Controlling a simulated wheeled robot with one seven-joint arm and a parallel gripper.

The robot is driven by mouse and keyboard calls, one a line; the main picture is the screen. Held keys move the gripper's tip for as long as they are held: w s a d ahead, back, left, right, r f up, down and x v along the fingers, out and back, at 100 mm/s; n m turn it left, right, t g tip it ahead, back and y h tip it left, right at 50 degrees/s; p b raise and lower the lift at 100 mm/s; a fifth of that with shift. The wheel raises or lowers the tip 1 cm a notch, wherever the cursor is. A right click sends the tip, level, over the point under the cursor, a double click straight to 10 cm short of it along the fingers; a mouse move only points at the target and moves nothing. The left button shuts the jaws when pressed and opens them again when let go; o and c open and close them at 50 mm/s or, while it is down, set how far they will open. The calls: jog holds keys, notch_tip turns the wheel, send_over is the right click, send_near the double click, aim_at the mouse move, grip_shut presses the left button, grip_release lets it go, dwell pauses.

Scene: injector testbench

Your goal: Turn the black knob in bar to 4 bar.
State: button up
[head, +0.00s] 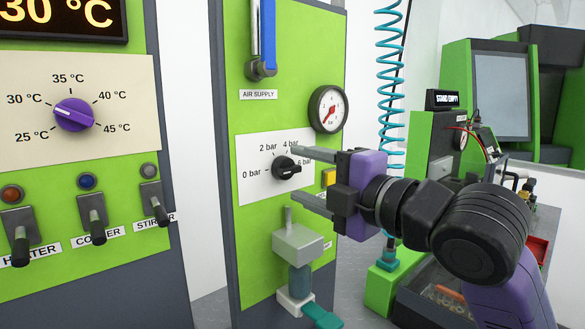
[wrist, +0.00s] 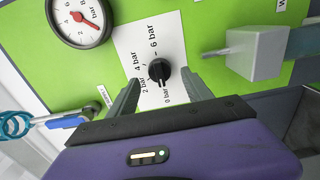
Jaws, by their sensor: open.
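The black knob (head: 286,167) sits on a white scale plate (head: 250,192) marked 0, 2, 4 and 6 bar, on the green panel. In the wrist view the knob (wrist: 159,70) is near the middle. Its raised grip runs roughly sideways in the head view; I cannot tell surely which mark it points to. My gripper (head: 293,173) is open and faces the panel. One finger is above the knob and the other below it in the head view, with gaps to the knob. In the wrist view the gripper (wrist: 159,88) has a finger on either side of the knob.
A round gauge (head: 327,109) is above right of the knob; its red needle points lower left. A grey valve block (head: 298,243) with an upright pin juts out below. A yellow part (head: 330,177) is beside my gripper. A teal coiled hose (head: 390,75) hangs at the right.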

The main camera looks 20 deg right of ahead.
aim_at(292, 171)
jog(key=shift+x, duration=1.5)
jog(key=shift+c, duration=0.2)
grip_shut()
